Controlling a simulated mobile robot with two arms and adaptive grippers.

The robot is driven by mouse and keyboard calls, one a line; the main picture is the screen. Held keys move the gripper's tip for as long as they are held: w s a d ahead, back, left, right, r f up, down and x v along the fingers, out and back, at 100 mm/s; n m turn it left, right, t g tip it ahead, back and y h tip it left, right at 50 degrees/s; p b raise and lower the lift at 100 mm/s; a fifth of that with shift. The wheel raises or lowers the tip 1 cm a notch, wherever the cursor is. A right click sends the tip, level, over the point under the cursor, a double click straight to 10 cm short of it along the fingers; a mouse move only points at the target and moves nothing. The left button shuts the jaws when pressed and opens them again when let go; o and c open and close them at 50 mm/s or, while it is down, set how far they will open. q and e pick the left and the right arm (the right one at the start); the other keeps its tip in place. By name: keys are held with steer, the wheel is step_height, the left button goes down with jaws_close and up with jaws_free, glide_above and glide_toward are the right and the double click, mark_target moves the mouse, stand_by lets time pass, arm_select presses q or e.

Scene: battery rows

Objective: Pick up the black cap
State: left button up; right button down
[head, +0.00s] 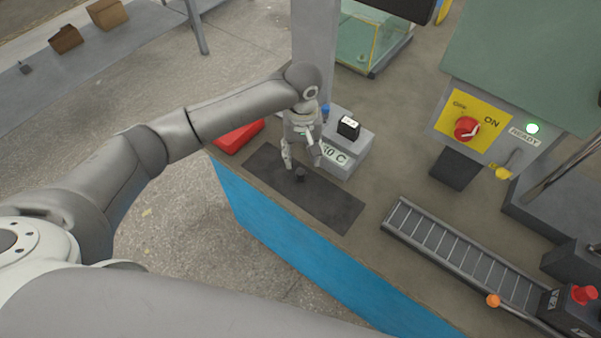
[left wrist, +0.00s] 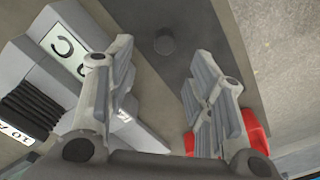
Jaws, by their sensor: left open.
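The black cap (head: 300,175) sits on the dark mat (head: 335,204) near the blue-sided table's edge. In the left wrist view the cap (left wrist: 164,42) shows as a small dark round piece, ahead of and between my fingers. My left gripper (head: 302,162) is open and points down just above the cap. It also shows in the left wrist view (left wrist: 158,75), with nothing between its fingers. I cannot tell the exact gap to the cap. My right gripper is not in view.
A red tray (head: 238,136) lies to the left. A roller conveyor (head: 460,255) and a switch panel (head: 470,122) are on the right.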

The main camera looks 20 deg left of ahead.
mark_target(300, 171)
arm_select(q)
steer(key=shift+f, duration=0.8)
steer(key=f, duration=0.2)
steer(key=s+f, duration=0.1)
steer(key=f, duration=0.1)
steer(key=shift+f+p, duration=0.15)
steer(key=shift+p, duration=0.15)
steer(key=shift+f, duration=0.5)
steer(key=c, duration=0.8)
